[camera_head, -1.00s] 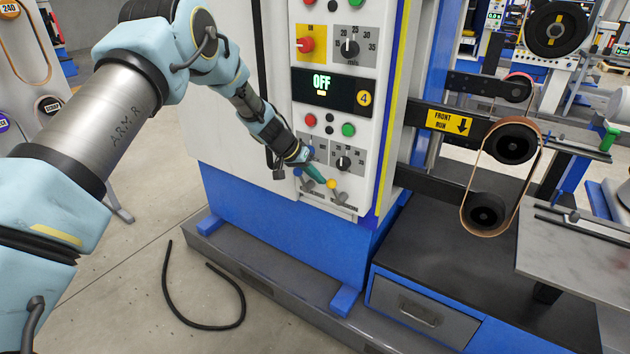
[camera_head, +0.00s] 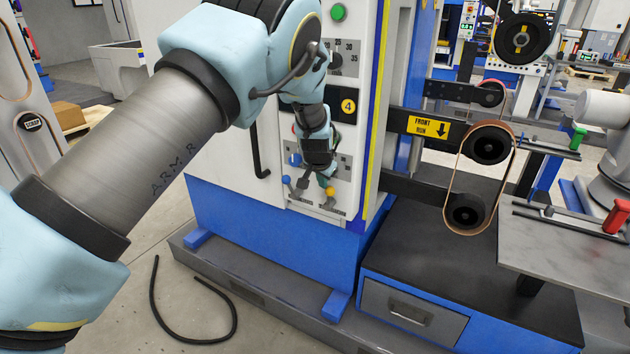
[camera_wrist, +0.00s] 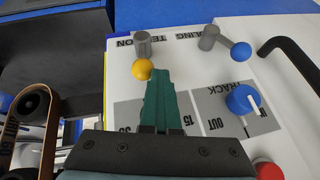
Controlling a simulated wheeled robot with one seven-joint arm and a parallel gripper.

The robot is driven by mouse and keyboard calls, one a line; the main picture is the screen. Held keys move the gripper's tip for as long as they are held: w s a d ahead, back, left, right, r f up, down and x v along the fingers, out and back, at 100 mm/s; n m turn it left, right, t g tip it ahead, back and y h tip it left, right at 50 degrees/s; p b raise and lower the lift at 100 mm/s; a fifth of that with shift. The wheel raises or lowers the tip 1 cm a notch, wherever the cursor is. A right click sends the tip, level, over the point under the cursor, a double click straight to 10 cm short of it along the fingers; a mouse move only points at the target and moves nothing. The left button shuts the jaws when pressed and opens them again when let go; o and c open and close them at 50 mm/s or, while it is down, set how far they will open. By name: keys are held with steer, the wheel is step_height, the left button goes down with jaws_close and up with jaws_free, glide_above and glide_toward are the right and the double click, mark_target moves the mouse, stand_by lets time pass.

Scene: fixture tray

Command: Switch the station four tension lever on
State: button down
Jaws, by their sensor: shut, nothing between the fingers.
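The tension lever has a yellow knob (camera_head: 331,191) low on the station four panel. In the wrist view, this yellow knob (camera_wrist: 142,69) hangs from a grey stem beside the partly covered TENSION label. My gripper (camera_wrist: 158,73) has its teal fingers shut and empty, with the tips just right of the knob; I cannot tell whether they touch. In the head view my gripper (camera_head: 325,180) is just above the knob, partly hidden by my wrist. A second lever with a blue knob (camera_wrist: 241,51) stands to the right in the wrist view, by the cooling label.
A blue selector knob (camera_wrist: 242,99) and a red button (camera_wrist: 268,171) are close by in the wrist view. A black handle (camera_wrist: 290,55) sticks out at the right. In the head view a belt unit (camera_head: 487,170) stands right of the panel. My arm covers most of the display.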

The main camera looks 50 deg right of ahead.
mark_target(334, 192)
steer(key=shift+s+d+f+t+y+b, duration=0.15)
steer(key=shift+s+t+b, duration=0.1)
steer(key=shift+s, duration=0.4)
steer(key=shift+s+d+f+t+y+b, duration=0.15)
steer(key=shift+s+b, duration=0.1)
steer(key=shift+s, duration=0.35)
steer(key=shift+s+d+f+t+b, duration=0.15)
steer(key=shift+s+t+b, duration=0.1)
steer(key=shift+s, duration=0.4)
steer(key=shift+s+m, duration=0.25)
steer(key=shift+m, duration=0.05)
steer(key=w+b+v, duration=0.2)
steer(key=v, duration=1)
steer(key=shift+a+r, duration=0.2)
steer(key=shift+r, duration=0.2)
